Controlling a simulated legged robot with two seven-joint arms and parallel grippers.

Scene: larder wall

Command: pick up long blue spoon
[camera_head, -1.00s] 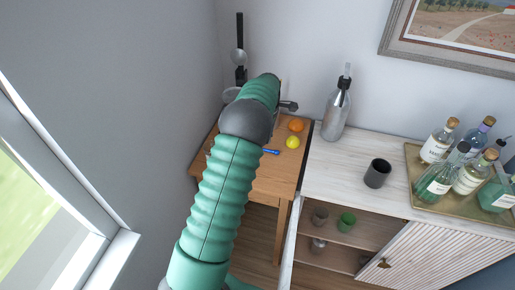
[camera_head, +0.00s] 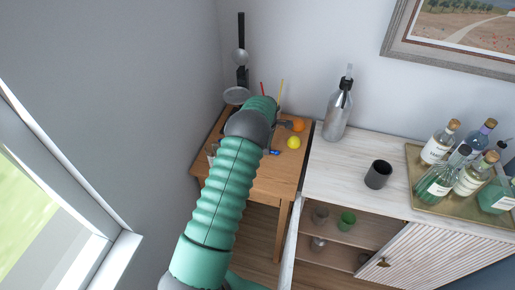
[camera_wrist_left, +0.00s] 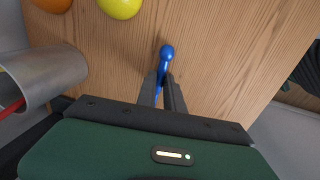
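The long blue spoon (camera_wrist_left: 166,54) is on or just above the wooden table. Its rounded blue end points away from my left gripper (camera_wrist_left: 161,82) in the left wrist view. The fingers lie on either side of its shaft, and I cannot tell whether they press on it. In the head view only a short blue piece of the spoon (camera_head: 274,153) shows, beside my green left arm. The rest is hidden by the arm and gripper. My right gripper is in neither view.
An orange fruit (camera_head: 298,125) and a yellow one (camera_head: 293,142) sit on the small wooden table (camera_head: 268,186). A white cabinet (camera_head: 335,167) with a bottle (camera_head: 337,112) stands at right.

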